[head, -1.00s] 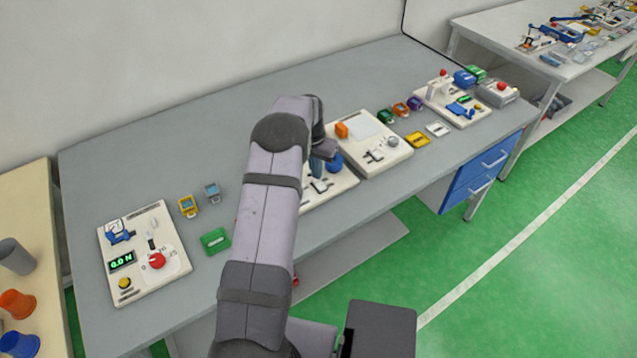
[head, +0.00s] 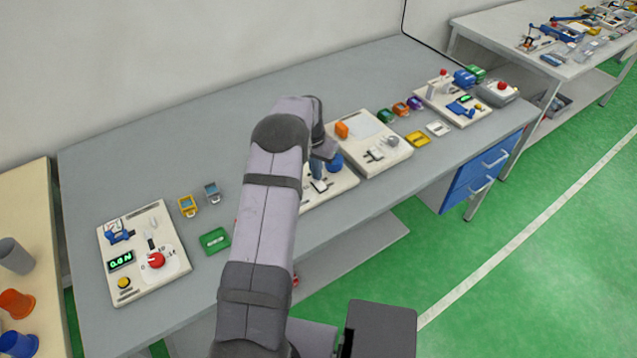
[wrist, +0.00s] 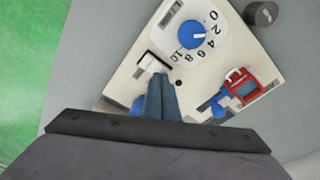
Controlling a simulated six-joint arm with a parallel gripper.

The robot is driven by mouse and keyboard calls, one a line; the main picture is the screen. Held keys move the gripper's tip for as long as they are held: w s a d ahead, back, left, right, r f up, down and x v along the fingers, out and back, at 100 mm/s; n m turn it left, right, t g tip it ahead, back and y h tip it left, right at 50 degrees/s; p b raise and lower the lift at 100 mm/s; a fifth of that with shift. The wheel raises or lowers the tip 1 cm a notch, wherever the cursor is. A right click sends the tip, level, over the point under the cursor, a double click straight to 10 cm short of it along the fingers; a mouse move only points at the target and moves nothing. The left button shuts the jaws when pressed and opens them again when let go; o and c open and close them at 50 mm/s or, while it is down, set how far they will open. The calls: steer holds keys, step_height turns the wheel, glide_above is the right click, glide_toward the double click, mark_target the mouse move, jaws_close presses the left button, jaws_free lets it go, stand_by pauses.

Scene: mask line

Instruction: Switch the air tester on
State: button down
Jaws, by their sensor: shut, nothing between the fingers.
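A white tester board (head: 335,188) lies on the grey bench under my gripper; I take it for the air tester, though no readable name shows. In the wrist view, the board (wrist: 130,80) carries a blue dial (wrist: 192,35) marked 0 to 10 and a white switch (wrist: 149,61) in a dark frame. My gripper (wrist: 160,77) is shut and empty, its blue fingertips close to the switch's lower edge. Whether they touch it I cannot tell. In the head view, my gripper (head: 317,169) is over the board next to the blue dial (head: 335,162). My arm hides part of the board.
A red clip part (wrist: 241,87) and a partly hidden blue button (wrist: 138,105) are on the board. A grey cylinder (wrist: 262,13) stands beside it. Another board (head: 368,145) adjoins it at right; a board with a red knob (head: 140,250) lies at left. The bench's back is clear.

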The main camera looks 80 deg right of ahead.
steer(key=shift+f, duration=0.4)
step_height(320, 180, up, 7)
steer(key=p, duration=0.4)
stand_by(0.8)
stand_by(0.4)
